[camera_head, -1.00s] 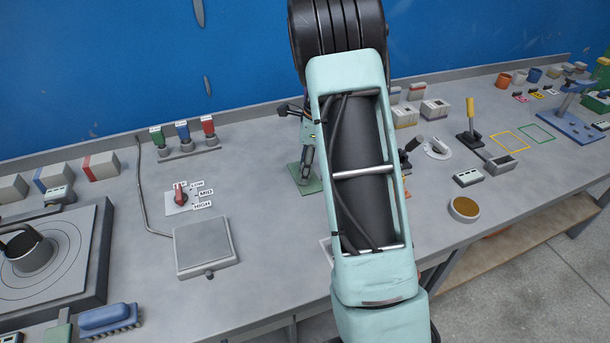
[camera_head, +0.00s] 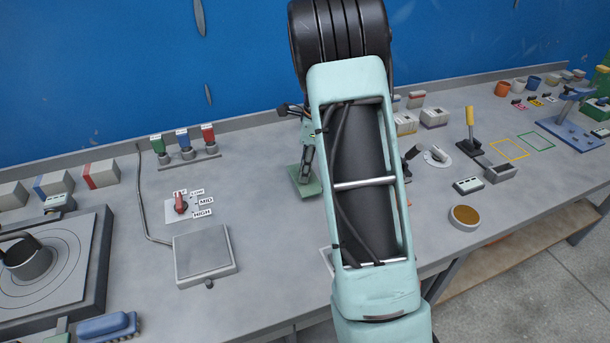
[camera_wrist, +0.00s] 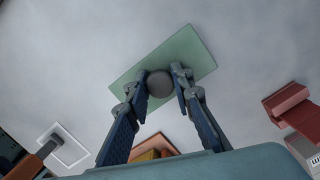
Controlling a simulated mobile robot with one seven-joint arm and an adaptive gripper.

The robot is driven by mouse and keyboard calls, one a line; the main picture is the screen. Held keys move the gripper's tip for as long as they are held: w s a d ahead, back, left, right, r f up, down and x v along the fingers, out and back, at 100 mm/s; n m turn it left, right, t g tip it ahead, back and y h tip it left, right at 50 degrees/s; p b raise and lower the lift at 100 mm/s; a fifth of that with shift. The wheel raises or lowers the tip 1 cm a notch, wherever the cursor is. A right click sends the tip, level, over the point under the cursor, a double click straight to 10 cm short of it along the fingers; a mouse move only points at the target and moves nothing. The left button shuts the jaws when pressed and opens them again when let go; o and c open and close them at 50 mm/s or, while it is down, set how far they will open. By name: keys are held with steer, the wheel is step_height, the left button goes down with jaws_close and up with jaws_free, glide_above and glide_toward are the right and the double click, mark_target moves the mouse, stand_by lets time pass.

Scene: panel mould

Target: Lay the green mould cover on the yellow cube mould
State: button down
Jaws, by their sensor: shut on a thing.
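The green mould cover (camera_wrist: 190,55) is a flat pale-green plate with a round grey knob (camera_wrist: 159,84). In the wrist view my gripper (camera_wrist: 158,76) is shut on the knob, with a finger on each side. In the head view the cover (camera_head: 305,183) shows just left of my arm, under my gripper (camera_head: 307,160); its height above the bench is hard to judge. A yellow and orange block (camera_wrist: 154,149), perhaps the yellow cube mould, shows partly behind my gripper at the bottom of the wrist view. My arm hides that area in the head view.
A red block (camera_wrist: 287,101) stands at the right of the wrist view. A white outlined square (camera_wrist: 66,148) and an orange-handled tool (camera_wrist: 28,166) are at its lower left. In the head view, a red selector knob (camera_head: 181,203) and grey plate (camera_head: 203,256) stand left of the cover.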

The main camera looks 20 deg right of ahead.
steer(key=s+a+r, duration=0.2)
steer(key=s+r, duration=0.8)
steer(key=s, duration=0.3)
steer(key=shift+s+a+r+n+b, duration=0.3)
steer(key=shift+s+r, duration=0.1)
